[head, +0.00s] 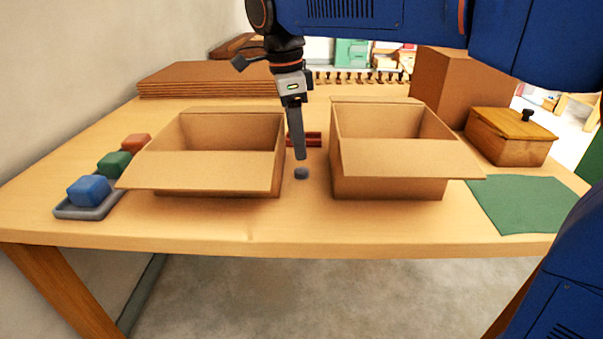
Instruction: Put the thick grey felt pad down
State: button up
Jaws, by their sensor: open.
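A small, thick, blue-grey round pad (301,174), which looks like the felt pad, lies on the table between two open cardboard boxes. My gripper (299,157) points down just above and behind it in the picture, with a small gap between them. The gripper is open and holds nothing that I can see. Its fingers are seen edge-on, so the space between them is hidden.
Open boxes stand at left (220,170) and right (400,160), flaps towards the front. A red object (312,139) lies behind the pad. Coloured blocks (88,190) stand far left; a lidded wooden box (508,135) and green mat (525,204) lie right. The front strip is clear.

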aim_at(301, 170)
jog(key=shift+d+f, duration=0.2)
jog(key=shift+f, duration=1.35)
jog(key=shift+d+f, duration=0.15)
jog(key=shift+f, duration=1.4)
jog(key=shift+c, duration=0.3)
grip_shut()
jog(key=shift+r, duration=0.15)
notch_tip(301, 170, up, 10)
